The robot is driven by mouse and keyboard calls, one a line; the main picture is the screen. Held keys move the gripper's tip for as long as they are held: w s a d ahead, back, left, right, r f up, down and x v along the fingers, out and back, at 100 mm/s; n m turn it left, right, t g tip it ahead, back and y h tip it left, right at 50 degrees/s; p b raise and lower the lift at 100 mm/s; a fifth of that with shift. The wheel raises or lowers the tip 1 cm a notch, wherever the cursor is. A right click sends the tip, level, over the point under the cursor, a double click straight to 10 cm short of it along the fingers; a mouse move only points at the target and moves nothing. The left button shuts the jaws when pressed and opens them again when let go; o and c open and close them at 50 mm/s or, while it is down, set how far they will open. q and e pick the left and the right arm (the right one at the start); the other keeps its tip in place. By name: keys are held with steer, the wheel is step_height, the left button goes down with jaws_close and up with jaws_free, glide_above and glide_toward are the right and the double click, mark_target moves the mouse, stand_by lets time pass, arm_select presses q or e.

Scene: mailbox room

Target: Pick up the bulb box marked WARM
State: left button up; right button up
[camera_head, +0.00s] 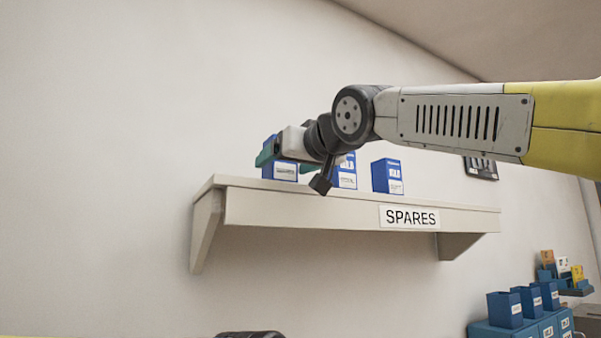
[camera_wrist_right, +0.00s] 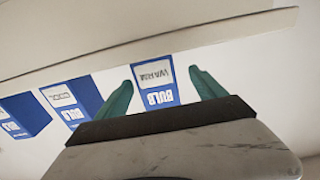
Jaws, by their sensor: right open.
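The blue and white bulb box marked WARM (camera_wrist_right: 157,82) is upside down in the right wrist view, between the two green fingers of my open right gripper (camera_wrist_right: 162,92). A gap shows on each side of it, so no grip shows. In the head view it is the leftmost box (camera_head: 285,173) on the shelf, partly covered by my right gripper (camera_head: 272,151). A similar box marked COOL (camera_wrist_right: 72,100) stands beside it; it is the middle box (camera_head: 345,172) in the head view, partly behind my wrist. My left gripper is out of view.
A third blue box (camera_head: 387,177) stands on the right part of the wall shelf (camera_head: 300,204) labelled SPARES. The shelf's front edge lies below my right wrist. Blue bins (camera_head: 504,309) with labels stand at the lower right. The shelf's right end is bare.

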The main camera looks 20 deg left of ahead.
mark_target(286, 164)
steer(key=x, duration=0.4)
steer(key=shift+w, duration=0.45)
steer(key=c, duration=1.4)
steer(key=shift+c, duration=0.5)
steer(key=shift+r, duration=0.15)
